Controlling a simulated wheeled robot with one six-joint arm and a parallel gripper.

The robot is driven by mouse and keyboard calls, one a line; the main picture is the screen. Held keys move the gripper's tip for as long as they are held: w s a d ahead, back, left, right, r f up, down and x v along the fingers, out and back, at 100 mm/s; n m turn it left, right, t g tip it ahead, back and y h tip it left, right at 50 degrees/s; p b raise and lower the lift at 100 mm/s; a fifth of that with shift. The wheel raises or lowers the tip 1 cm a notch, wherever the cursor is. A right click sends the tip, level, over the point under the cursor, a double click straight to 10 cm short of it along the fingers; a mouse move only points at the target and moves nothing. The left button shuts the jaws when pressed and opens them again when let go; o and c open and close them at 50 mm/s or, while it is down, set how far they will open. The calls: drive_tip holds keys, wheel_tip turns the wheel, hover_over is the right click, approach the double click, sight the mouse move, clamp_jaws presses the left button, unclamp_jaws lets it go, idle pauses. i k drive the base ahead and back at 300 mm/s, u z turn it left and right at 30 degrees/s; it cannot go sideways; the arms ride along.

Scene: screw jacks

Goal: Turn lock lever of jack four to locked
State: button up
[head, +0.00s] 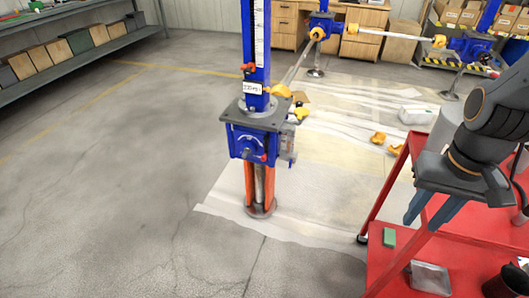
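The nearest blue screw jack (255,140) stands upright in the middle of the head view on orange legs and a round foot. A small white label (252,88) is on its column, too small to read. A red lever-like part (249,68) sticks out to the left above the label, and a yellow-orange part (280,90) sits to the right. I cannot tell which is the lock lever or its position. My gripper (421,223) hangs at the right, well apart from the jack. Its two blue fingers are spread with nothing between them.
A red cart (450,262) with a green block (389,237) and a metal box (430,277) stands at the lower right. More blue jacks (322,24) joined by shafts stand behind. Yellow parts (378,138) lie on the sheeted floor. Left floor is clear up to the shelves (60,68).

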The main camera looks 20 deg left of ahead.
sight(266, 137)
drive_tip(key=z, duration=2.5)
drive_tip(key=k, duration=1.6)
drive_tip(key=u, duration=1.45)
